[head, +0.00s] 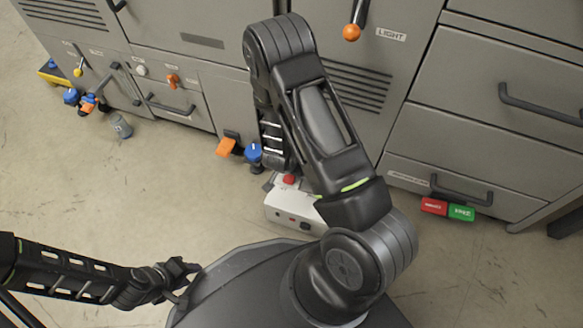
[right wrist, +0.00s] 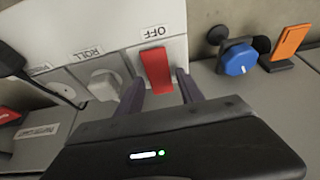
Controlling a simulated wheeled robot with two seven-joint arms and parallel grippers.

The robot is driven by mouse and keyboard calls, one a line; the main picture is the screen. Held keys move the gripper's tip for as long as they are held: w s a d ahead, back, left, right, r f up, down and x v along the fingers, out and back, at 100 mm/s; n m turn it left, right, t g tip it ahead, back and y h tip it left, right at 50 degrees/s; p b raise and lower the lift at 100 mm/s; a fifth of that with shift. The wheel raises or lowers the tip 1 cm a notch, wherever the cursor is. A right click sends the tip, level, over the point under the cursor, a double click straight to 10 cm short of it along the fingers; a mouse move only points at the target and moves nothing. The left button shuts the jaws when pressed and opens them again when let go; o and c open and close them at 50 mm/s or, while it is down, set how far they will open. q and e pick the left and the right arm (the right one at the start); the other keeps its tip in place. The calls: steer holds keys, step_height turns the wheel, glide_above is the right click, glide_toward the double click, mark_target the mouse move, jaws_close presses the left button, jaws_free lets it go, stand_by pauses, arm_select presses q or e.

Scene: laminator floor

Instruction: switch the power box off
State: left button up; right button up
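The white power box (head: 292,212) stands on the floor before the cabinets in the head view, with a red part (head: 289,180) at its top. In the right wrist view, its pale face (right wrist: 120,30) carries a red switch (right wrist: 157,72) under an OFF label. My right gripper (right wrist: 161,88) is open, one finger on each side of the red switch; I cannot tell whether they touch it. My right arm partly hides the box in the head view, and the right fingertips are not clear there. My left gripper (head: 184,282) looks open and empty at lower left.
A white knob (right wrist: 104,84) marked ROLL is beside the red switch. A blue knob (head: 254,152) and an orange lever (head: 226,147) stick out close to the box. Red and green blocks (head: 448,208) are to the right. Open floor lies at left.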

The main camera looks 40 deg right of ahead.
mark_target(288, 181)
steer(key=shift+o, duration=0.6)
steer(key=shift+r, duration=0.25)
steer(key=p+v, duration=0.4)
steer(key=v, duration=0.3)
steer(key=shift+s+r, duration=0.1)
steer(key=shift+r, duration=0.1)
steer(key=shift+a, duration=0.1)
steer(key=shift+f, duration=0.1)
